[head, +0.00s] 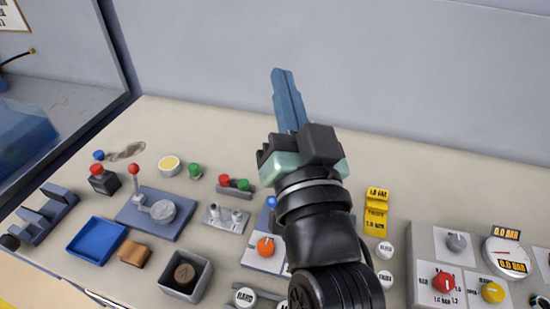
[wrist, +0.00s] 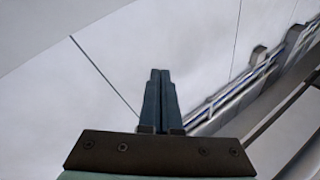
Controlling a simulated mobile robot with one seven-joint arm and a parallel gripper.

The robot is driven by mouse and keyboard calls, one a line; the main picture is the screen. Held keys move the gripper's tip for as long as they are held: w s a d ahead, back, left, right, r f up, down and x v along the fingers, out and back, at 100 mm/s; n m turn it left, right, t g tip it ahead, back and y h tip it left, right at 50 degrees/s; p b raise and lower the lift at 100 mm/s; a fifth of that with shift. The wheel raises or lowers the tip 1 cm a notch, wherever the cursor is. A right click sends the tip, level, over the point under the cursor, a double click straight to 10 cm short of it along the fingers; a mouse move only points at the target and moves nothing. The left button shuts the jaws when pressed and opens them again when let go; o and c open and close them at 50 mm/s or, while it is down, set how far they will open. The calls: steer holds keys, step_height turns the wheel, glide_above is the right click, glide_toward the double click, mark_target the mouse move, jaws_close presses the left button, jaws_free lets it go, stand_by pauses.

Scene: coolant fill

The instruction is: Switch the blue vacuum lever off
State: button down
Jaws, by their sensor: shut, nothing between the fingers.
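My gripper (head: 281,72) is raised above the bench in the head view, with its blue-grey fingers pointing up and away toward the wall. In the wrist view the gripper (wrist: 160,73) has its two fingers together, shut and empty. A small blue knob (head: 270,202) shows just left of my wrist, on a light panel (head: 255,258) that also carries an orange-red knob (head: 265,246). It looks like the top of the blue lever. My arm hides the panel's right part, so I cannot tell the lever's position. My fingers are well apart from it.
Left of the arm are a red-knobbed lever on a plate (head: 133,169), a blue tray (head: 96,242), a grey box (head: 186,275) and several buttons. To the right are a yellow block (head: 376,220) and a gauge panel (head: 425,240). The bench's back strip is mostly clear.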

step_height(320, 180, down, 16)
steer(key=s+d+m+g, duration=0.2)
steer(key=m+g, duration=0.1)
steer(key=m, duration=0.2)
steer(key=m+g, duration=0.1)
steer(key=m, duration=0.3)
glide_toward(275, 203)
steer(key=s+d+r, duration=0.2)
steer(key=s+r, duration=0.1)
steer(key=r, duration=0.2)
steer(key=s+f+m, duration=0.1)
steer(key=f, duration=0.1)
steer(key=s+f+m, duration=0.1)
steer(key=s+f, duration=0.1)
steer(key=s+a+f+m, duration=0.1)
steer(key=f+m, duration=0.1)
steer(key=shift+s+g, duration=0.35)
steer(key=shift+g, duration=0.05)
steer(key=shift+w, duration=0.1)
steer(key=p+x, duration=0.1)
steer(key=x, duration=0.3)
steer(key=p+x, duration=0.1)
steer(key=x, duration=0.4)
steer(key=r+p+x, duration=0.1)
steer(key=p+x, duration=0.1)
steer(key=x, duration=0.2)
steer(key=shift+w, duration=0.45)
steer(key=shift+r, duration=0.1)
